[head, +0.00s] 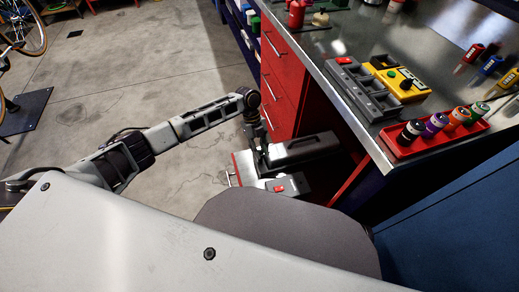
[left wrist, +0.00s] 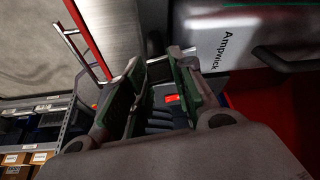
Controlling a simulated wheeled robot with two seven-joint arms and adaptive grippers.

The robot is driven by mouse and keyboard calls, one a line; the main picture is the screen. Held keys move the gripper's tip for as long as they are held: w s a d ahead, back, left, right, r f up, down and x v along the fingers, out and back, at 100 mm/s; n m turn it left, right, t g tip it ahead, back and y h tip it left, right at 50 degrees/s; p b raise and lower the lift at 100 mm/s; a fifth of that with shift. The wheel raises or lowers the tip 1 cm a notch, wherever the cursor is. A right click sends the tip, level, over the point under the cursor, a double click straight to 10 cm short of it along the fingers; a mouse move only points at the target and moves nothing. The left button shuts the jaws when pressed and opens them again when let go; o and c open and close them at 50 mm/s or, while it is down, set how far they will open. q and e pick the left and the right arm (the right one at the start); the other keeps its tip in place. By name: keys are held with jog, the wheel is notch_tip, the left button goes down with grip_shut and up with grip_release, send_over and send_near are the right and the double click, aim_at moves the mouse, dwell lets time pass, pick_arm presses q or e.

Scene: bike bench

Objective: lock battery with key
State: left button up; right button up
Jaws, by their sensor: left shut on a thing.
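My left gripper (head: 261,158) points down at the battery's left end. Its fingers (left wrist: 160,82) are close together around a small metallic piece, apparently the key (left wrist: 157,67); most of it is hidden. I cannot tell whether the key is in a lock. My right gripper is not in view.
The steel bench (head: 345,42) with red drawers (head: 283,75) stands close to the right of my arm. Open floor (head: 150,70) lies to the left.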

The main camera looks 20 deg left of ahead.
pick_arm(q)
jog(key=shift+m+y, duration=0.3)
jog(key=shift+m, duration=0.7)
jog(key=o, duration=1)
jog(key=shift+w+v, duration=0.1)
jog(key=shift+v, duration=2.9)
jog(key=shift+w+v, duration=0.15)
jog(key=shift+v, duration=2.8)
jog(key=shift+s+f, duration=0.1)
